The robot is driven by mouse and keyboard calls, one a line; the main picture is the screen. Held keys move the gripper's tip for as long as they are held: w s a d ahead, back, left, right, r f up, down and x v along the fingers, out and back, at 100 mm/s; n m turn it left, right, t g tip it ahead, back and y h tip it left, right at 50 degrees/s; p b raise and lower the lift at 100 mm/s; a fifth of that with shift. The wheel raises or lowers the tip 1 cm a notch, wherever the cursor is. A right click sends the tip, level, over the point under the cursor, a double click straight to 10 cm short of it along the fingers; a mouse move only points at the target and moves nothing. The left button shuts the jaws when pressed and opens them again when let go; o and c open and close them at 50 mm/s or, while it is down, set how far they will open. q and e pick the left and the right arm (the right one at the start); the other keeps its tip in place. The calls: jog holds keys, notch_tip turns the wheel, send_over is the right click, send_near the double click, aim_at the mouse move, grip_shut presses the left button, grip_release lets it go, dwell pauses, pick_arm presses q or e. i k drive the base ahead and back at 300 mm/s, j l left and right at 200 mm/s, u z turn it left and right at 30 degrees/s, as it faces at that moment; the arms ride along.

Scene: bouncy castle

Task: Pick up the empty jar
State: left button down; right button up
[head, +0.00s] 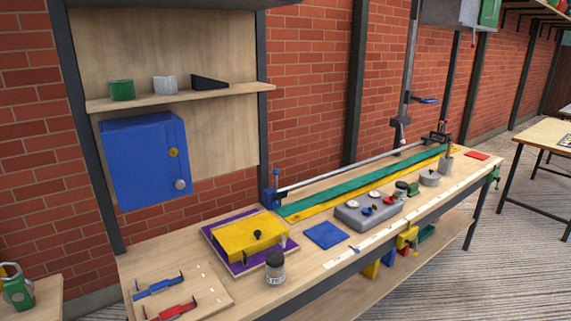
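A small jar (275,270) with a dark grey upper part and a pale label stands upright on the wooden workbench (330,268), near its front edge. It is just in front of a yellow box-like piece (248,237) on a purple base. I cannot tell from this view whether the jar is empty. Neither of my grippers shows in the head view.
Left of the jar lies a board (205,291) with blue and red tools. A blue square (325,235) and a grey block with knobs (368,211) lie to the right. A shelf (225,93) and blue cabinet (146,158) are above.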

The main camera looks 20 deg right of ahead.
aim_at(401, 190)
jog(key=z, duration=1.35)
jog(key=i+l, duration=0.25)
jog(key=i, duration=0.15)
jog(key=i+l+u, duration=0.1)
jog(key=i+l, duration=0.2)
jog(key=i, duration=0.05)
